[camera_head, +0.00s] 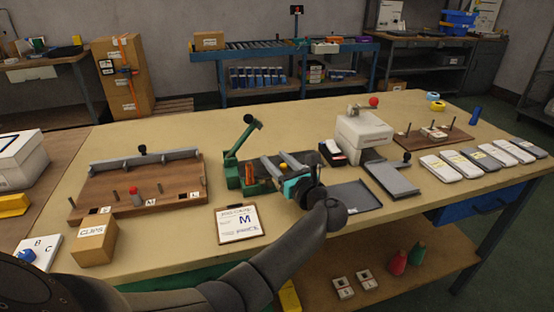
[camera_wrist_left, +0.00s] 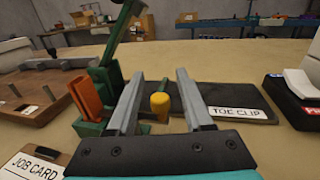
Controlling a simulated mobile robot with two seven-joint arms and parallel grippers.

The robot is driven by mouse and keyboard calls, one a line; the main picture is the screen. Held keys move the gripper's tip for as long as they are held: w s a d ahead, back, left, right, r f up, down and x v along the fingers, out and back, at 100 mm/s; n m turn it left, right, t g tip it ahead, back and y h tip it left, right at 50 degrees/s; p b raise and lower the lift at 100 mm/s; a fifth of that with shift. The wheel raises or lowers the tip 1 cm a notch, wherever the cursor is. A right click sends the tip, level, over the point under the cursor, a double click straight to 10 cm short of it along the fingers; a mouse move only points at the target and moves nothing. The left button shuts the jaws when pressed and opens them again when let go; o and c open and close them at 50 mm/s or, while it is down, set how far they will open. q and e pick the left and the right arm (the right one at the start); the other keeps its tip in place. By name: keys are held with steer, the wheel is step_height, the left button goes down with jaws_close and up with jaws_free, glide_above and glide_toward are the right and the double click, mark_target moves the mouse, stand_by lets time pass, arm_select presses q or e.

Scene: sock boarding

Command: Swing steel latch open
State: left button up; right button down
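A green fixture (camera_head: 250,172) with a raised green lever (camera_head: 245,136) stands mid-table; it also shows in the left wrist view (camera_wrist_left: 98,90). A yellow knob (camera_wrist_left: 159,103) shows low beside its base, next to a dark plate marked TOE CLIP (camera_wrist_left: 225,97). The steel latch itself is hard to make out; the knob may be its handle. My left gripper (camera_head: 276,165) is over the fixture. In the left wrist view its two grey fingers (camera_wrist_left: 160,74) are apart, with the knob between them in the picture. I cannot tell whether they touch it. My right gripper is out of view.
A wooden board with a grey bar (camera_head: 150,185) lies left, a clipboard (camera_head: 239,223) in front, and a CLIPS box (camera_head: 94,241) at the front left. A white machine (camera_head: 362,133), a dark tray (camera_head: 356,196) and several packed socks (camera_head: 470,160) are to the right.

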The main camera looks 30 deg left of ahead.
arm_select(q)
jaws_close()
